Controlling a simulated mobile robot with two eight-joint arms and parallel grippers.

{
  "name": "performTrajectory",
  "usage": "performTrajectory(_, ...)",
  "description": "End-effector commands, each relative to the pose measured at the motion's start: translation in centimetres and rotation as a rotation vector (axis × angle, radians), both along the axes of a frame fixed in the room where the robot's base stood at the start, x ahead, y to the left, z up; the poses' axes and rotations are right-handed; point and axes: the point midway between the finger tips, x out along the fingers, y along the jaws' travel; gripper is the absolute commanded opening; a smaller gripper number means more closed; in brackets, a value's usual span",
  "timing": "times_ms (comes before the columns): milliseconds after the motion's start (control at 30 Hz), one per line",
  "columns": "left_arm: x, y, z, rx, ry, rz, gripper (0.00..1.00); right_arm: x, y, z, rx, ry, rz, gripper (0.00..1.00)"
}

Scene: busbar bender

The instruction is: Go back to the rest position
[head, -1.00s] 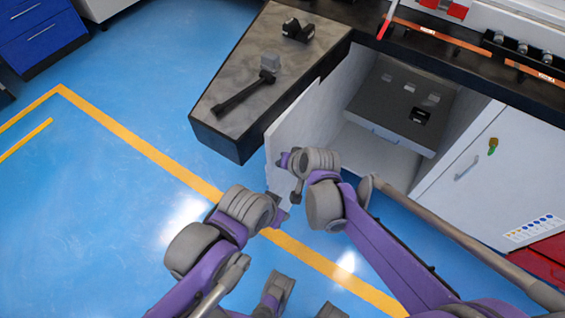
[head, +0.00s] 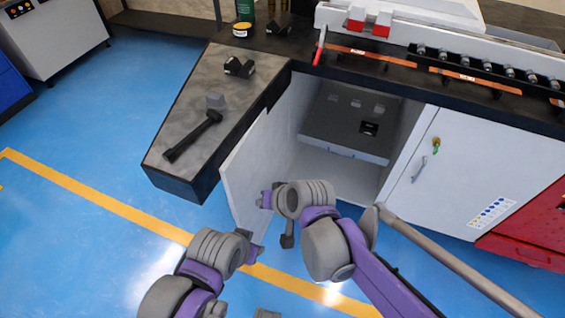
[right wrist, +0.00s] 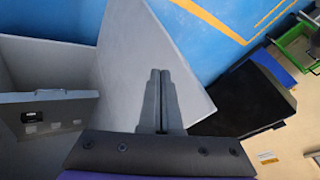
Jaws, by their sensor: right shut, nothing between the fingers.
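My right gripper (head: 287,241) is shut and empty, hanging in front of the open white cabinet and beside its swung-out door (head: 248,165). In the right wrist view its two fingers (right wrist: 160,75) lie together against the door behind them; I cannot tell whether they touch it. My left arm comes in at lower left, with its wrist just left of the right gripper. The fingers of the left gripper do not show.
A black-handled tool (head: 193,136) and black blocks (head: 239,67) lie on the counter (head: 170,130). A closed cabinet door (head: 455,170) with a key is at right. Blue floor at left is clear.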

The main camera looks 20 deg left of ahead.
Motion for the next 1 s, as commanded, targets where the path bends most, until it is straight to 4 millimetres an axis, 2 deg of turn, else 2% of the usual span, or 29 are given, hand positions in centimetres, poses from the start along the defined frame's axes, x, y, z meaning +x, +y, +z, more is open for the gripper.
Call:
performTrajectory(233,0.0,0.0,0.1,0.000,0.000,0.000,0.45,0.1,-0.5,0.2,-0.005,-0.002,-0.005,0.00)
performTrajectory(333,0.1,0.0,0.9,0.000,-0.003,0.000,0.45,0.4,-3.2,1.0,-0.028,-0.014,-0.036,0.00)
performTrajectory(367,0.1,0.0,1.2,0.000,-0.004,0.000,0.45,0.5,-4.6,1.4,-0.040,-0.019,-0.050,0.00)
performTrajectory(467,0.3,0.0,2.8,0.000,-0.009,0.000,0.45,0.6,-10.8,3.0,-0.100,-0.041,-0.120,0.00)
performTrajectory(533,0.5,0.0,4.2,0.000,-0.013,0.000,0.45,0.0,-16.1,4.2,-0.156,-0.058,-0.182,0.00)
performTrajectory(600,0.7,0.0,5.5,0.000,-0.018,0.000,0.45,-1.1,-21.1,5.2,-0.212,-0.071,-0.244,0.00)
performTrajectory(700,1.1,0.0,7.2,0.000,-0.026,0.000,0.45,-3.2,-27.1,6.1,-0.292,-0.083,-0.323,0.00)
performTrajectory(833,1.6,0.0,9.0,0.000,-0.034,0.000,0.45,-6.0,-32.5,6.6,-0.371,-0.088,-0.403,0.00)
performTrajectory(900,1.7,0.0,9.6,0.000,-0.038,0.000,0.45,-7.1,-34.3,6.6,-0.401,-0.088,-0.434,0.00)
performTrajectory(1000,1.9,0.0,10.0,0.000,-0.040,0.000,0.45,-8.1,-35.7,6.6,-0.427,-0.086,-0.458,0.00)
